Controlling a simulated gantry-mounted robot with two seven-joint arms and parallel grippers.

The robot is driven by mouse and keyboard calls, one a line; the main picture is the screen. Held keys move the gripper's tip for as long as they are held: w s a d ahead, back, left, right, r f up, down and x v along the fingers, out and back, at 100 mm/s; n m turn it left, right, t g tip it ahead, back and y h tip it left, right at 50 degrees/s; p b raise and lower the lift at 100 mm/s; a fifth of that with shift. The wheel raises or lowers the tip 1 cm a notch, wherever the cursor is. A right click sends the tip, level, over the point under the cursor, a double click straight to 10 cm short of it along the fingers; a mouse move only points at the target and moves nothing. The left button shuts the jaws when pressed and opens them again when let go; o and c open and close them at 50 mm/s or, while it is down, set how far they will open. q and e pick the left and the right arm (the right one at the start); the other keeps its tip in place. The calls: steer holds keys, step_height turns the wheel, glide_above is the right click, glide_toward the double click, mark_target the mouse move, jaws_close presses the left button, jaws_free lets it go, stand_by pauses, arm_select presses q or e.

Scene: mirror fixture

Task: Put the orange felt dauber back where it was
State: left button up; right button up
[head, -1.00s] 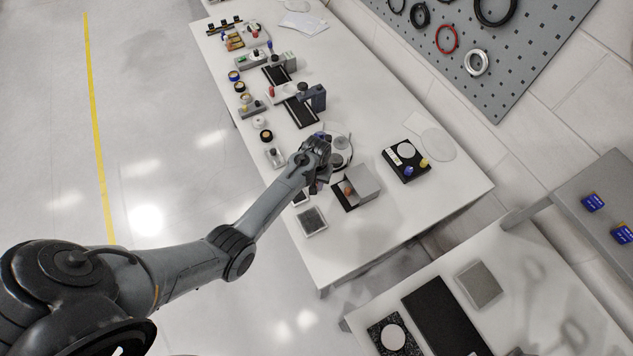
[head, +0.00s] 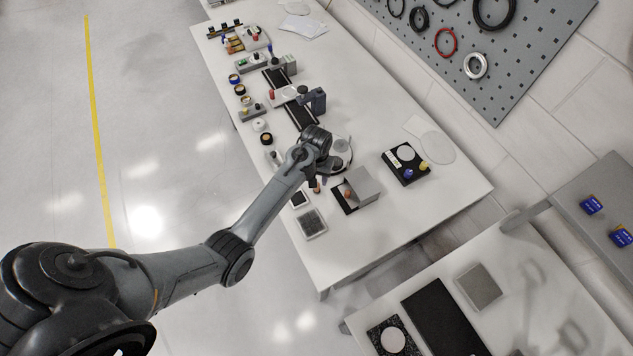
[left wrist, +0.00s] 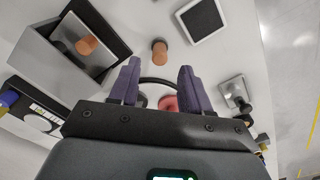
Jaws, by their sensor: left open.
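The orange felt dauber (head: 317,187) stands upright on the white table, just in front of my left gripper. In the left wrist view the dauber (left wrist: 159,52) is beyond the fingertips and apart from both. My left gripper (left wrist: 157,70) is open with nothing between its fingertips; it also shows in the head view (head: 327,171). Beside the dauber is the grey mirror fixture (head: 364,184) with a dark base. A second orange shape, seemingly the dauber's reflection, shows in its mirror face (left wrist: 107,57). My right gripper is not in view.
A white-framed dark pad (left wrist: 203,17) lies near the dauber, and a grey pad (head: 312,223) lies nearer the table edge. A black block with blue and yellow knobs (head: 405,163) stands right of the fixture. A red round thing (left wrist: 168,103) is partly hidden below the fingers.

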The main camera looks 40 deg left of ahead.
arm_select(q)
step_height(320, 180, up, 6)
steer(key=s+d+r+m+t, duration=0.1)
steer(key=s+d+m, duration=0.1)
steer(key=s, duration=0.6)
steer(key=s+d+r+m+t, duration=0.1)
steer(key=s+d+r+m, duration=0.1)
steer(key=s+d, duration=0.3)
steer(key=s+d+r+m+t, duration=0.1)
steer(key=s+d, duration=0.3)
steer(key=s, duration=0.8)
steer(key=shift+s+d+r+m+t, duration=0.15)
steer(key=shift+r+m+t, duration=0.25)
steer(key=shift+r+m, duration=0.45)
steer(key=shift+f, duration=0.1)
step_height(320, 180, up, 9)
steer(key=p, duration=0.8)
steer(key=shift+f+p, duration=0.15)
steer(key=shift+p, duration=0.15)
